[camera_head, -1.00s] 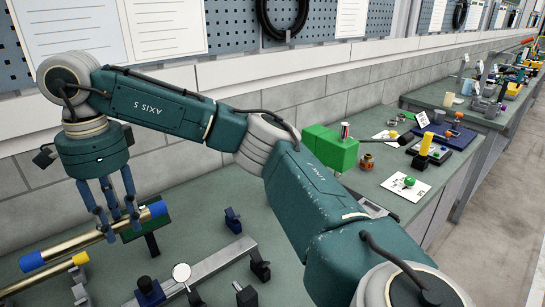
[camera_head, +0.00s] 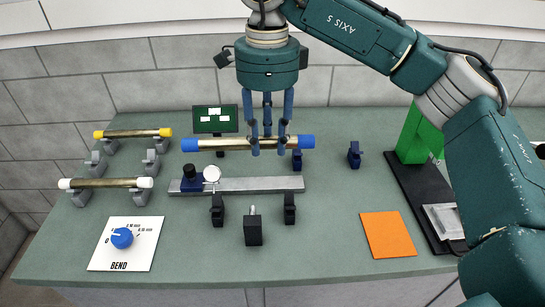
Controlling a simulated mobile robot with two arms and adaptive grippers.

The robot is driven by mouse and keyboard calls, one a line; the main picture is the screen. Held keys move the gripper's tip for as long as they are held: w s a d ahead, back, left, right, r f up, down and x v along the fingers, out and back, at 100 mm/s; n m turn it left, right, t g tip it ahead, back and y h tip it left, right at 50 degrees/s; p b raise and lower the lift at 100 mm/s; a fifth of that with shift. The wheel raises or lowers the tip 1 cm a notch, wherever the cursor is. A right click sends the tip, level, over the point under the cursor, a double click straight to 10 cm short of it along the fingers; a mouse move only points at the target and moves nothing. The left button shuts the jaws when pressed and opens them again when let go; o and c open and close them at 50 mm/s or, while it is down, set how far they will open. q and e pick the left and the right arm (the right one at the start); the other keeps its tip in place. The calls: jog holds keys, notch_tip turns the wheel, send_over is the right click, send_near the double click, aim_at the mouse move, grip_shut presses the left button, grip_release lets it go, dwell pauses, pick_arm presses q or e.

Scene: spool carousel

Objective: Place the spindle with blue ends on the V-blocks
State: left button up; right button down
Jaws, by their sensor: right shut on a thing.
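The spindle with blue ends (camera_head: 228,143) is a brass bar lying level across the view, above the back middle of the bench. My right gripper (camera_head: 268,149) comes down from above, shut on it right of its middle. Two dark V-shaped blocks stand empty in front of the rail, one on the left (camera_head: 217,208) and one on the right (camera_head: 289,208). Two dark blue blocks, one near the spindle's right end (camera_head: 297,160) and one farther right (camera_head: 354,155), also look empty. I cannot tell which blocks are the task's V-blocks. My left gripper is out of view.
A grey rail (camera_head: 255,185) carries a dial gauge (camera_head: 211,174). Yellow-ended (camera_head: 133,133) and white-ended (camera_head: 105,183) spindles rest on grey supports at left. A small dark block (camera_head: 253,229), BEND card (camera_head: 126,243), orange sheet (camera_head: 388,235) and green stand (camera_head: 411,135) are also on the bench.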

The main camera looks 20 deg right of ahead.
jog(key=shift+w+f+p, duration=0.15)
jog(key=shift+f+p, duration=1.8)
jog(key=shift+f, duration=6.75)
jog(key=c, duration=1.6)
grip_release()
jog(key=shift+f, duration=0.2)
jog(key=shift+o, duration=0.2)
jog(key=shift+s, duration=0.2)
jog(key=shift+r, duration=0.15)
